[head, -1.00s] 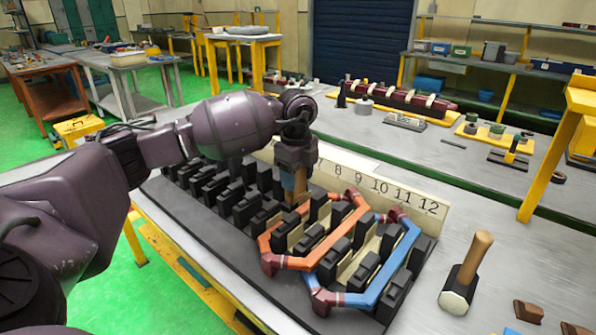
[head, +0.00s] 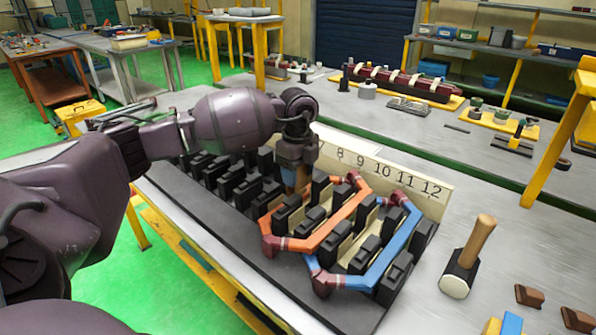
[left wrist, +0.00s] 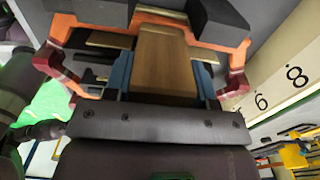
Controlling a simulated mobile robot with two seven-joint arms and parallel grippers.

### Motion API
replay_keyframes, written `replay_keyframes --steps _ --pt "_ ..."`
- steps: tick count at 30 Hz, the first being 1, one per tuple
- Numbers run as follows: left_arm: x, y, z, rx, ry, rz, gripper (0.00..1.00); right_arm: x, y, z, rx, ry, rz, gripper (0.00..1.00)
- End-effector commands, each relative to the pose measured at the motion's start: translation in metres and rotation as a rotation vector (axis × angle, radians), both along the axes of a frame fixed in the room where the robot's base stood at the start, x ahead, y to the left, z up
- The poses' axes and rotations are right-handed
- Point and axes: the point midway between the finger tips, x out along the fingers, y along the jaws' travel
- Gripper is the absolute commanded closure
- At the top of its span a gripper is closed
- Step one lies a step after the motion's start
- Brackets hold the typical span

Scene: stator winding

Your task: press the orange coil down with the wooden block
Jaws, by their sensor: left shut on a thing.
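The orange coil (head: 327,228) lies among the black stator teeth, with dark red end pieces, next to the blue coil (head: 392,254). My left gripper (head: 294,180) is shut on the wooden block (head: 301,179) and points down at the coil's left side, near the number plate. In the left wrist view, the wooden block (left wrist: 167,65) stands between the blue finger pads and its far end meets the orange coil (left wrist: 193,30). The block's lower end is partly hidden in the head view, so I cannot tell how firmly it touches. My right gripper is out of view.
The black stator base (head: 225,232) lies on the grey table. A numbered plate (head: 392,172) stands behind the teeth. Other benches stand behind.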

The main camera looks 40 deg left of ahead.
Motion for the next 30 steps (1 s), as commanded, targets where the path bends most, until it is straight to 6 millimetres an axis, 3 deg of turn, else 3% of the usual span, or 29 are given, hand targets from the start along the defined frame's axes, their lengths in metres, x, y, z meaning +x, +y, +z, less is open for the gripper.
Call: replay_keyframes --steps 17,30 --pt "0.0 -0.0002 -0.002 -0.001 -0.001 0.0 0.87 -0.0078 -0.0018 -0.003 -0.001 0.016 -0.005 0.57" --pt "0.0001 -0.0001 -0.0042 -0.001 0.0 0.0 0.87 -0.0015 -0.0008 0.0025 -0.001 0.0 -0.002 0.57"
